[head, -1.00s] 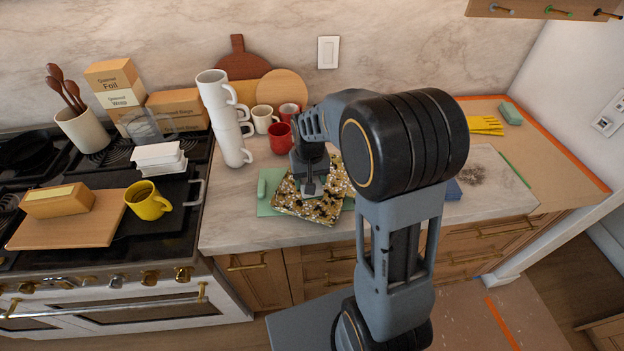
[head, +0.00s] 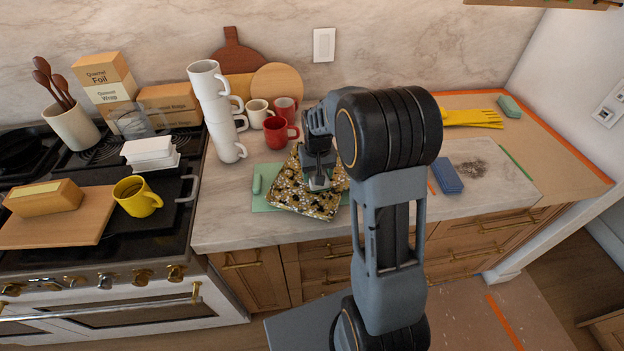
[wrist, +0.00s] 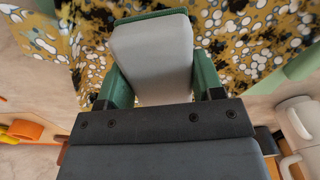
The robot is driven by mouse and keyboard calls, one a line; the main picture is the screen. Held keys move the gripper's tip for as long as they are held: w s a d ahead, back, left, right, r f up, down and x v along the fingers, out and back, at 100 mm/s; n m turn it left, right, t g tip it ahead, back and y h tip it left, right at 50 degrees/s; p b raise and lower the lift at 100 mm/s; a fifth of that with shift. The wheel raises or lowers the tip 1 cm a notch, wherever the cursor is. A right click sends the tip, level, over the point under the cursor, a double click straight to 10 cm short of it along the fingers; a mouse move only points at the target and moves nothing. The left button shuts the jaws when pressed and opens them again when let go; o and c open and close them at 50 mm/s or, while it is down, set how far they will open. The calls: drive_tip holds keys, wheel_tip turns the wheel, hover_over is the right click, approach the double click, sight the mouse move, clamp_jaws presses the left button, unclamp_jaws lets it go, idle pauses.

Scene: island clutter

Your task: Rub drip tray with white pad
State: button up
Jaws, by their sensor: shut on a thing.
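A patterned tray (head: 290,196) in mustard, black and white, which I take for the drip tray, lies at an angle on the counter, partly over a green mat (head: 262,203). Its pattern also fills the far part of the wrist view (wrist: 240,50). My gripper (head: 318,181) is above the tray, pointing down. In the wrist view its green fingers are shut on the white pad (wrist: 152,55), a pale grey-white block. The pad is at or just over the tray's surface; I cannot tell whether it touches. My arm hides the tray's far right part.
A white mug stack (head: 220,120), a red mug (head: 278,134) and other cups stand behind the tray. A blue sponge (head: 448,176) and yellow gloves (head: 472,118) lie to the right. A stove with a yellow mug (head: 136,196) is on the left. Bare counter (head: 225,225) shows in front.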

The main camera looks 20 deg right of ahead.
sight(307, 195)
drive_tip(key=w+d, duration=0.2)
drive_tip(key=w+d+p, duration=0.1)
drive_tip(key=w+d, duration=0.1)
drive_tip(key=d, duration=0.1)
drive_tip(key=shift+d, duration=0.1)
drive_tip(key=s+a, duration=0.2)
drive_tip(key=s, duration=0.1)
drive_tip(key=s+a+b, duration=0.1)
drive_tip(key=s+a, duration=0.4)
drive_tip(key=s, duration=0.1)
drive_tip(key=shift+s+a+b, duration=0.1)
drive_tip(key=shift+a+b, duration=0.05)
drive_tip(key=shift+b, duration=0.25)
drive_tip(key=shift+f+b, duration=0.5)
drive_tip(key=shift+f, duration=0.2)
idle(0.6)
